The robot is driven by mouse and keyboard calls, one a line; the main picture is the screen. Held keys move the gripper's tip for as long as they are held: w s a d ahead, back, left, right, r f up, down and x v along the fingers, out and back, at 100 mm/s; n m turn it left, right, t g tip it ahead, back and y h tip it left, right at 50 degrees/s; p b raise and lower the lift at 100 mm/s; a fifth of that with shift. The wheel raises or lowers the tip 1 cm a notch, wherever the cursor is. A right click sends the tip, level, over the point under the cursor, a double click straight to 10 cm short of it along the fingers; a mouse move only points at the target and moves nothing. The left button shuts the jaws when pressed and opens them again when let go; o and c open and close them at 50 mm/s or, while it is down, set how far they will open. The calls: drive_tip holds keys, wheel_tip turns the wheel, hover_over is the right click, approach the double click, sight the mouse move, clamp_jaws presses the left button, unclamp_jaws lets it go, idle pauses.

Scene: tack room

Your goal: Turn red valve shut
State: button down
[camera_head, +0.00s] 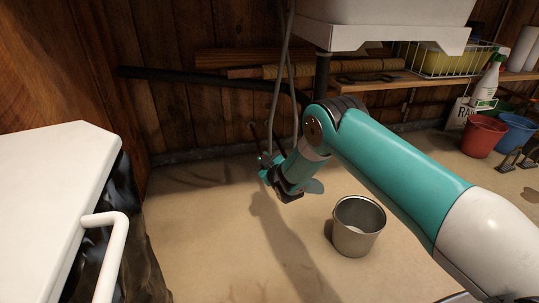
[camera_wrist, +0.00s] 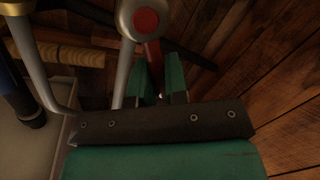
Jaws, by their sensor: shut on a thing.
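The red valve (camera_wrist: 147,22) shows at the top of the wrist view as a round grey body with a red centre. A red lever (camera_wrist: 153,52) runs down from it. My gripper (camera_wrist: 158,76) has its two teal fingers on either side of the lever's lower end and is shut on it. In the head view my gripper (camera_head: 273,172) is low by the wooden wall, at the foot of thin grey pipes (camera_head: 285,70). The valve cannot be made out clearly there.
A metal bucket (camera_head: 357,228) stands on the floor right of my gripper. A white-topped cabinet (camera_head: 50,185) with a white handle is at left. A white sink (camera_head: 390,20) hangs above. Red (camera_head: 483,135) and blue (camera_head: 515,130) buckets stand at far right.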

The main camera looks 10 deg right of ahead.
drive_tip(key=shift+a+f+n+g+h, duration=0.15)
drive_tip(key=shift+a+f+n+h, duration=0.45)
drive_tip(key=shift+n, duration=0.95)
drive_tip(key=shift+a+f+n+g+h, duration=0.1)
drive_tip(key=shift+a+f+n+h, duration=0.25)
drive_tip(key=shift+f+n, duration=0.85)
drive_tip(key=shift+a+f+n+g+h, duration=0.15)
drive_tip(key=shift+a+f+n+h, duration=0.25)
drive_tip(key=shift+n, duration=1.45)
drive_tip(key=c, duration=1.1)
unclamp_jaws()
drive_tip(key=shift+c, duration=0.2)
